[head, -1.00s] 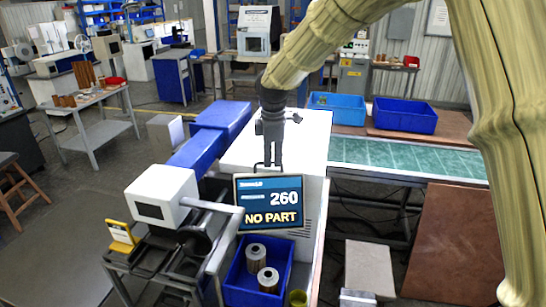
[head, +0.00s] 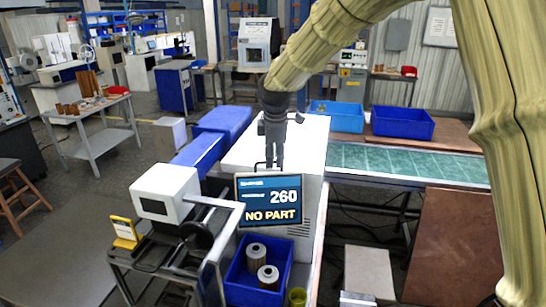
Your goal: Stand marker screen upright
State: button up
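The marker screen (head: 268,203) is a dark-framed panel reading "260" and "NO PART". It faces me at the front end of a white machine cabinet (head: 305,150). It looks nearly square-on, and I cannot tell its exact tilt. My gripper (head: 271,165) points down just behind the screen's top edge, at a thin dark bracket there. Its fingers look close together, but their tips are small and partly hidden. I cannot tell whether they touch the screen or hold anything.
A blue bin (head: 245,284) with two filter cartridges stands below the screen. A white box-shaped unit (head: 165,192) with an arm is to the left, beside a small yellow-framed device (head: 125,233). A green conveyor (head: 410,163) and blue bins (head: 402,123) lie to the right.

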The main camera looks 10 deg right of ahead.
jog(key=v, duration=1.1)
jog(key=shift+w+r, duration=0.15)
jog(key=shift+w, duration=0.1)
jog(key=shift+a, duration=0.1)
